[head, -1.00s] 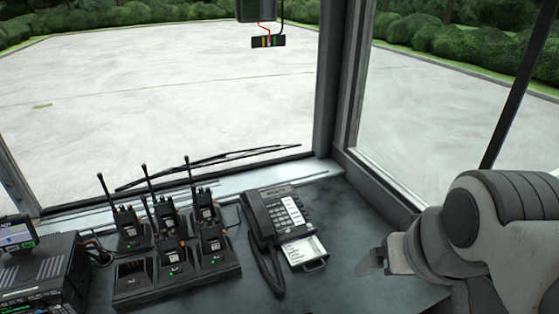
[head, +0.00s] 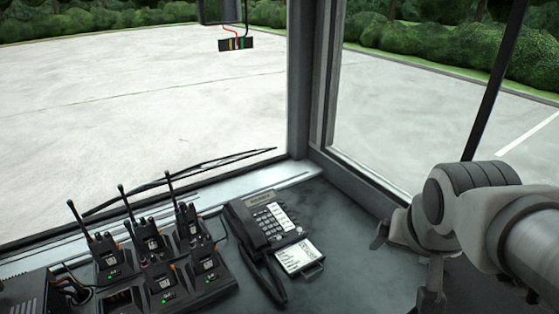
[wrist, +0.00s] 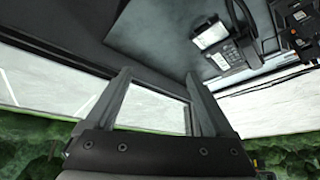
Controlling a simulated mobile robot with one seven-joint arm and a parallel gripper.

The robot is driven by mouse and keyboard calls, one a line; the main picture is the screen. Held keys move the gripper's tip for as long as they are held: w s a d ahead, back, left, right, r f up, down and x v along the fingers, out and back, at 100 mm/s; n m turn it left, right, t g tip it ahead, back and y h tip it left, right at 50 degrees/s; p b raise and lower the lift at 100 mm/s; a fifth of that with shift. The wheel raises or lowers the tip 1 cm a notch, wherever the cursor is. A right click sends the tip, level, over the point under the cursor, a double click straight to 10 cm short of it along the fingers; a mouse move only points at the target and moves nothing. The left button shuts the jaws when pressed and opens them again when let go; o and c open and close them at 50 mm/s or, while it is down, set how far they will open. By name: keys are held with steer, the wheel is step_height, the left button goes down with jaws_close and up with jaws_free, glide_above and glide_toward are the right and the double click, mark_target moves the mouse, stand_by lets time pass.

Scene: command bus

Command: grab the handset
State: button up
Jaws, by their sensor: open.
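The black handset (head: 241,233) lies in its cradle along the left side of the desk phone (head: 268,220), with a dark cord looping down beside it. The phone sits on the dark dashboard near the window corner. In the wrist view the phone (wrist: 236,54) shows at the upper right, and its handset is hard to tell from the cord. My gripper (wrist: 157,76) is open and empty, its two fingers apart in the wrist view. In the head view only part of the gripper (head: 380,235) shows, right of the phone and apart from it.
Several radios with upright antennas stand in a charger (head: 200,290) left of the phone. A white card tray (head: 298,257) juts out at the phone's lower right. A window post (head: 303,90) rises behind. The dashboard between phone and gripper is clear.

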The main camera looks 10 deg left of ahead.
steer(key=w+f+m, duration=0.4)
steer(key=w+f, duration=0.2)
steer(key=w, duration=0.2)
steer(key=m+t+y+b, duration=0.5)
steer(key=m+y, duration=0.4)
steer(key=m, duration=1.3)
glide_toward(248, 220)
steer(key=x, duration=0.2)
steer(key=b+x, duration=0.1)
steer(key=x, duration=0.2)
steer(key=shift+a, duration=0.35)
steer(key=shift+b+x, duration=0.3)
steer(key=shift+x, duration=2.85)
steer(key=shift+d+f, duration=0.1)
steer(key=shift+d, duration=0.1)
